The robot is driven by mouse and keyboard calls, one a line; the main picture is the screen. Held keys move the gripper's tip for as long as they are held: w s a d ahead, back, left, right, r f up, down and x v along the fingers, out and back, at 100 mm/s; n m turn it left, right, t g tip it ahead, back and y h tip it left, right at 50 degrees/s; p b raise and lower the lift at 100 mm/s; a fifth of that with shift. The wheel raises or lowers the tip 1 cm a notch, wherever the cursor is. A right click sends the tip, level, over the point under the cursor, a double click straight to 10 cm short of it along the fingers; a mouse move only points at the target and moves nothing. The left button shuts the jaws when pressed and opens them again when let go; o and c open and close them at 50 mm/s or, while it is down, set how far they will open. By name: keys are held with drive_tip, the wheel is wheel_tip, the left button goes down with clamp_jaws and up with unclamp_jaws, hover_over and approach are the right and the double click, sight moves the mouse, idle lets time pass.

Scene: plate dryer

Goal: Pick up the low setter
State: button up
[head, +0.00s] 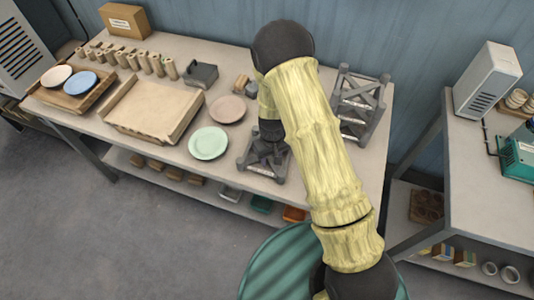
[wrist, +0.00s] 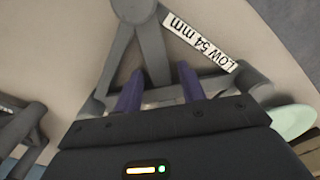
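The low setter (head: 251,162) is a dark grey frame standing near the front edge of the table, right of the green plate. In the wrist view, its grey bars (wrist: 152,48) and white label reading "LOW 54 mm" fill the upper middle. My gripper (head: 268,147) is above the low setter and hides part of it in the head view. In the wrist view, the purple fingers of my gripper (wrist: 160,88) are apart, with a grey bar of the setter showing behind and beside them. I cannot tell whether they touch it.
A taller grey setter (head: 360,104) stands to the right on the table (head: 225,60). A green plate (head: 208,143) and a pinkish plate (head: 227,109) lie to the left, beside a beige slab (head: 152,106). A second table (head: 480,185) stands at the right.

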sight(271, 159)
clamp_jaws()
wheel_tip(271, 159, up, 10)
drive_tip(key=b, duration=0.1)
drive_tip(key=shift+b, duration=0.3)
idle(0.7)
